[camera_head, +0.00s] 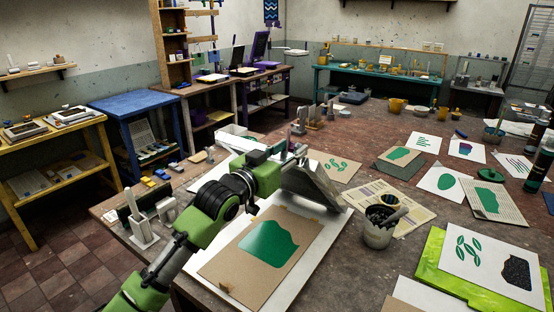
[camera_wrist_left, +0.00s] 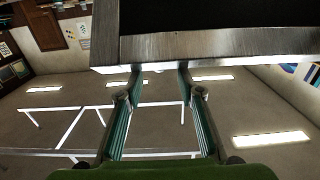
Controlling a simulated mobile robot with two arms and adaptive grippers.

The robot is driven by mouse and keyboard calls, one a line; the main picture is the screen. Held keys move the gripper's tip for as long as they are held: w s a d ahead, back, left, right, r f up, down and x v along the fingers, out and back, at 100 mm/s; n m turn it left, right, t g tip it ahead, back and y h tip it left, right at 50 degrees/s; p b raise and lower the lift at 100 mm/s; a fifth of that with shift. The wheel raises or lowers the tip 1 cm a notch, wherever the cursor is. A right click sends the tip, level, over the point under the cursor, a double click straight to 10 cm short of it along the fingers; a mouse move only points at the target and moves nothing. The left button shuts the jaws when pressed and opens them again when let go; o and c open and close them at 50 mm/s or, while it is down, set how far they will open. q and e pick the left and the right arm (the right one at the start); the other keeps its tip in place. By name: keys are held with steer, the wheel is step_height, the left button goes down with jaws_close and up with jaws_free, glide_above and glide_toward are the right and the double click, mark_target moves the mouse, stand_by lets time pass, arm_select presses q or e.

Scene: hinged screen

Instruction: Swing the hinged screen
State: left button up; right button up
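The hinged screen (camera_head: 318,186) is a grey metal frame on the big table, raised and tilted above a white board (camera_head: 312,252). Brown paper with a green printed shape (camera_head: 268,243) lies on that board. My left gripper (camera_head: 292,152) is at the raised end of the screen; its fingers are small and partly hidden in the head view. In the left wrist view the screen's frame edge (camera_wrist_left: 220,46) crosses the top, and the two fingers of the left gripper (camera_wrist_left: 158,80) stand apart just below it, tips close to or behind the edge. My right gripper is not seen.
A pot with dark tools (camera_head: 378,233) stands right of the board. Several printed sheets (camera_head: 448,183) and a lime-green panel (camera_head: 440,268) cover the right side of the table. A small white holder (camera_head: 143,231) stands at the left edge.

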arm_select(q)
steer(key=v, duration=0.6)
